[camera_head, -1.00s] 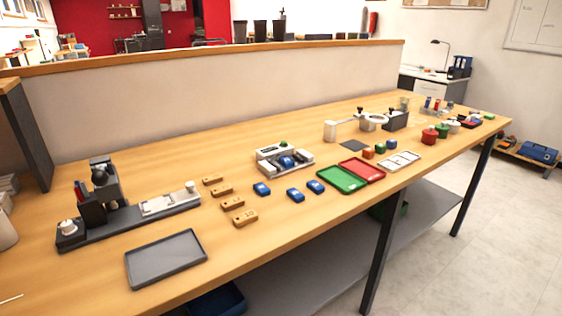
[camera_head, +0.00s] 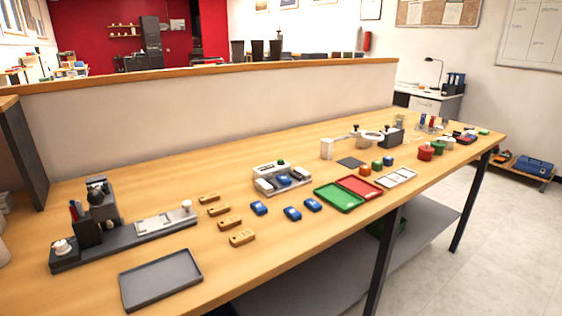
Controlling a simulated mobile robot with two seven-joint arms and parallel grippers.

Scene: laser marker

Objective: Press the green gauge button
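The gauge (camera_head: 290,186) is a white and grey device on the middle of the long wooden bench. A small green button (camera_head: 281,162) sits on top of its rear housing. A blue block (camera_head: 284,180) lies in the gauge's front part. Neither of my grippers shows in the head view, and nothing covers the button.
Several blue blocks (camera_head: 292,213) and wooden tags (camera_head: 242,238) lie in front and left of the gauge. A green tray (camera_head: 338,197) and a red tray (camera_head: 360,188) lie right. A dark machine (camera_head: 100,205) and grey tray (camera_head: 160,279) stand left. A low partition (camera_head: 220,105) runs behind.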

